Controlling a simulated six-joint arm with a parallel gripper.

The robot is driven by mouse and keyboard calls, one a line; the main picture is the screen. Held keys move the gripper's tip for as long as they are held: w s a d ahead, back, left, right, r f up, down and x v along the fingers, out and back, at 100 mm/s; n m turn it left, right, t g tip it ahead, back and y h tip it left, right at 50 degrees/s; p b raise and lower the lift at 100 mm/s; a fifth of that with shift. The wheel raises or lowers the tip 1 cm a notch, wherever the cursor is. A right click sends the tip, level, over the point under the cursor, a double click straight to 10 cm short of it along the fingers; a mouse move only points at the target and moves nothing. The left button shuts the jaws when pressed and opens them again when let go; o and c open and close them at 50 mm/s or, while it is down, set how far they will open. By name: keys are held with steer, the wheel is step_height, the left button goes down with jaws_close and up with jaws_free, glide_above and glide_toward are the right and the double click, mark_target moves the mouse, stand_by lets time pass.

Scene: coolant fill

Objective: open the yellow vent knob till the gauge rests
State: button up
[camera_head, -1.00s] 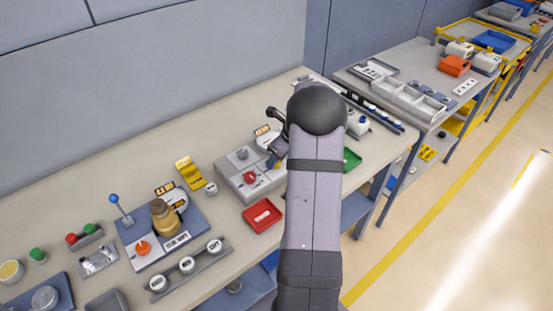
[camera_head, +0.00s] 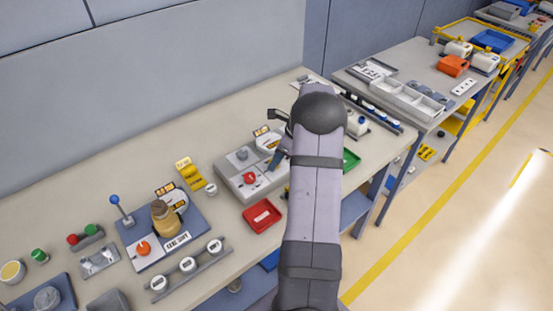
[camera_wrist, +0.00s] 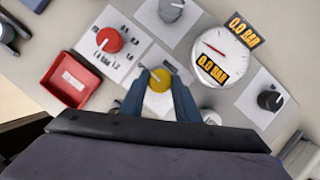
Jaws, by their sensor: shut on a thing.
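The yellow vent knob (camera_wrist: 160,79) sits on a white plate in the wrist view, with a pale pointer line on its top. My gripper (camera_wrist: 161,83) is shut on it, one blue-grey finger on each side. The round white gauge (camera_wrist: 213,42) is just right of the knob. Its red needle points to the upper left, and two black labels by it read 0.0 BAR. In the head view, the gauge (camera_head: 266,145) shows partly beside my arm, and the knob cannot be made out clearly there.
A red knob (camera_wrist: 108,40) with a printed scale and a grey knob (camera_wrist: 171,9) stand near. A black knob (camera_wrist: 270,100) is to the right. A red tray (camera_wrist: 63,86) lies at the left. A second panel with an orange knob (camera_head: 143,248) is further left.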

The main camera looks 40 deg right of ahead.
steer(key=o, duration=1)
steer(key=shift+o, duration=0.2)
steer(key=b+v, duration=0.2)
steer(key=v, duration=0.5)
steer(key=shift+r, duration=0.25)
